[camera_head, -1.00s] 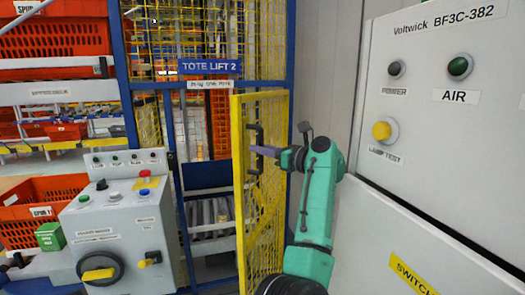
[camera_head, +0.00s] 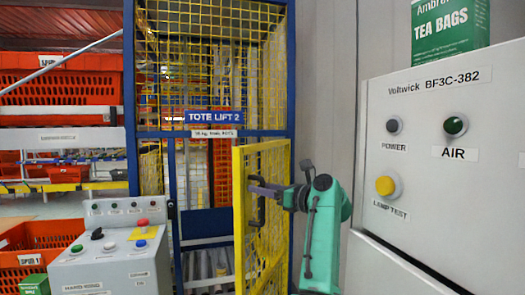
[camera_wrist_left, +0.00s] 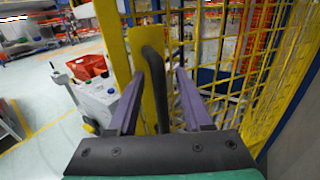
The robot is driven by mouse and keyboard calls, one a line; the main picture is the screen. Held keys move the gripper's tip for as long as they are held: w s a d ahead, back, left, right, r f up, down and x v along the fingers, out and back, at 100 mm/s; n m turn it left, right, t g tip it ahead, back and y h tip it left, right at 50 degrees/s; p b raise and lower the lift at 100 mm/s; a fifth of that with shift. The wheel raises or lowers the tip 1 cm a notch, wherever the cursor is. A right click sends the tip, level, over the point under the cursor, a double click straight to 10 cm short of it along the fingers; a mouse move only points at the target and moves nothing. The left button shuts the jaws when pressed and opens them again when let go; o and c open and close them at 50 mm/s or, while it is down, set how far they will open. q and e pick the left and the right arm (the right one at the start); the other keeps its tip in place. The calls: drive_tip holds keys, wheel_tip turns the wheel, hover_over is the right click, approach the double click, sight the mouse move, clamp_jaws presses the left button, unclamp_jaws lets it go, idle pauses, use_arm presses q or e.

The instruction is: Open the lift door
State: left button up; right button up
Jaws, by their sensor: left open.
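The lift door (camera_head: 262,235) is a yellow mesh panel in the head view. It stands swung out from the blue frame of the tote lift (camera_head: 213,117), with the opening visible to its left. A black bar handle (camera_head: 256,203) is on the door's free edge. My left gripper (camera_head: 262,190) reaches the handle from the right. In the left wrist view, the purple fingers (camera_wrist_left: 158,100) are open, with the black handle (camera_wrist_left: 153,75) between them and a gap on either side. My right gripper is not in view.
A grey control console (camera_head: 112,250) stands left of the door. A large grey cabinet (camera_head: 440,180) with buttons fills the right side, with a green tea box (camera_head: 450,28) on top. Orange totes (camera_head: 60,75) sit on racks at left.

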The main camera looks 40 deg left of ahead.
use_arm(q)
drive_tip(key=p, duration=0.1)
approach(248, 158)
drive_tip(key=a, duration=0.4)
drive_tip(key=shift+a, duration=0.2)
wheel_tip(248, 158, up, 9)
drive_tip(key=p, duration=0.5)
drive_tip(key=shift+f, duration=0.25)
